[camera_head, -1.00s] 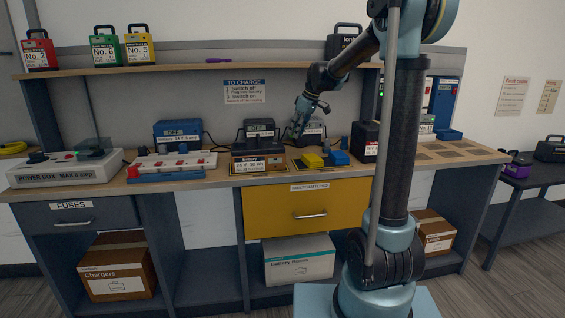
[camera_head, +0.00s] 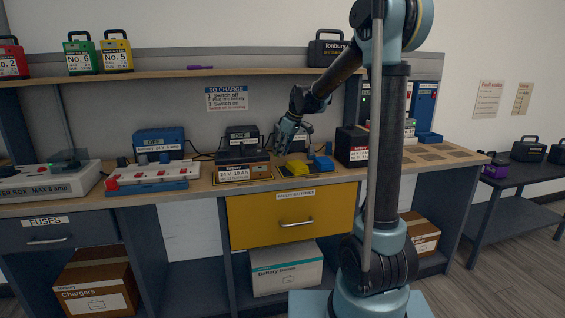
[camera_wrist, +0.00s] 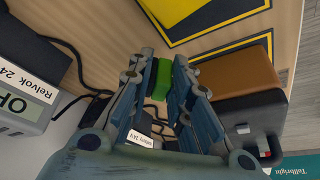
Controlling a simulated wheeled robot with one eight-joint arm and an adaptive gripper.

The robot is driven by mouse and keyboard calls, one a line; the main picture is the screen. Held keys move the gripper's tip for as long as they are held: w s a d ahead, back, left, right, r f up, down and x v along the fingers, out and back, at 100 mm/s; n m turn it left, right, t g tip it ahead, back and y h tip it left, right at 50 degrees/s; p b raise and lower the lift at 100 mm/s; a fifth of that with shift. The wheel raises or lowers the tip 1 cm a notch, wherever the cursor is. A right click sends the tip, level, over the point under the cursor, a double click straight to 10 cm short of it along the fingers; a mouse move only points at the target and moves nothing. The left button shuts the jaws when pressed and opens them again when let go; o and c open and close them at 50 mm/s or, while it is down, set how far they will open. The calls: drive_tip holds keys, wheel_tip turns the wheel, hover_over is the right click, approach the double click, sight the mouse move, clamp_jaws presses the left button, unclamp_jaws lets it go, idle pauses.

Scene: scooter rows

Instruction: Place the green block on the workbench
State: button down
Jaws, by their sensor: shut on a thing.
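The green block (camera_wrist: 163,79) shows in the wrist view between the two fingertips of my gripper (camera_wrist: 165,72), which is shut on it. In the head view my gripper (camera_head: 284,150) is low over the back of the workbench (camera_head: 204,192), in front of a charger. The block cannot be made out there. The wooden bench top also fills the upper part of the wrist view (camera_wrist: 110,30). I cannot tell whether the block touches the bench.
A black-and-red battery (camera_head: 351,146) stands farther right. Free bench lies at the right end (camera_head: 465,153).

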sight(278, 166)
drive_tip(key=shift+f, duration=2.15)
drive_tip(key=c, duration=1.5)
unclamp_jaws()
drive_tip(key=shift+f, duration=0.1)
drive_tip(key=shift+o, duration=0.2)
